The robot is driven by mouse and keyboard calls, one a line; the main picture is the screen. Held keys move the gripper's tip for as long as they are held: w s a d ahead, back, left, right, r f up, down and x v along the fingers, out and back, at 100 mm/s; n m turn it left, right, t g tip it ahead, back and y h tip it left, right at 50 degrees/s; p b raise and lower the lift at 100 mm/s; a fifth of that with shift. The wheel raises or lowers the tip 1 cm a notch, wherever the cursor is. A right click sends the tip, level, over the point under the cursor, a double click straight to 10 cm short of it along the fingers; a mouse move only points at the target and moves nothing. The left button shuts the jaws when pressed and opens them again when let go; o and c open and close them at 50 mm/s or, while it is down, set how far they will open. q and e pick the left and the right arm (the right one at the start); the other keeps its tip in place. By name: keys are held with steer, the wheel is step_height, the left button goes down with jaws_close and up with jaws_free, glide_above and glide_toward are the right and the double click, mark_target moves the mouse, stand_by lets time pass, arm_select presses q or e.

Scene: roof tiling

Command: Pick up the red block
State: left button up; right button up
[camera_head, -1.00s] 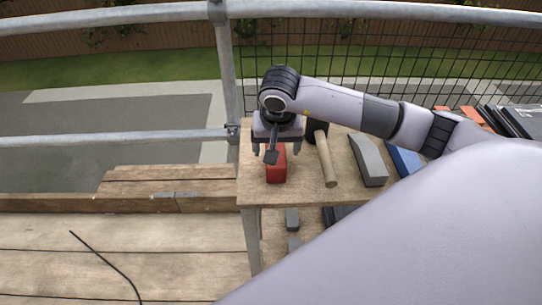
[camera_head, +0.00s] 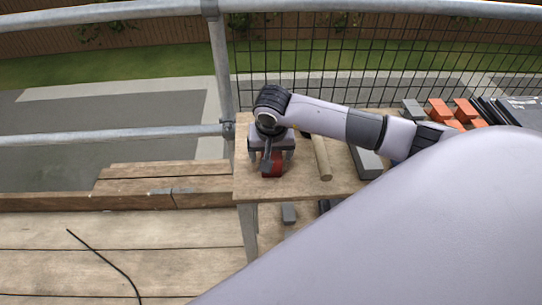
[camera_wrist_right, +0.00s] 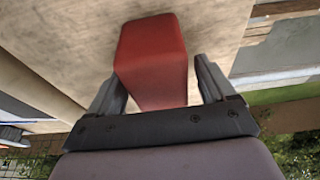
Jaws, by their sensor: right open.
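The red block (camera_head: 272,169) stands on the wooden table (camera_head: 345,184) near its left end, partly hidden by my right gripper (camera_head: 270,160) in the head view. In the right wrist view the red block (camera_wrist_right: 152,58) lies between the two fingers of my right gripper (camera_wrist_right: 158,90), with a visible gap on each side. The gripper is open and points down over the block. My left gripper does not show.
A mallet with a wooden handle (camera_head: 321,158) lies just right of the block. A grey block (camera_head: 366,161) is farther right. Orange blocks (camera_head: 438,110) and dark tiles lie beyond my arm. A metal rail (camera_head: 120,140) runs along the left.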

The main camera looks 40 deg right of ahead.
steer(key=shift+f, duration=0.2)
stand_by(0.3)
steer(key=c, duration=1.2)
steer(key=shift+r, duration=0.1)
steer(key=shift+r+p, duration=0.3)
steer(key=shift+r, duration=0.05)
step_height(320, 180, up, 20)
steer(key=shift+f, duration=0.15)
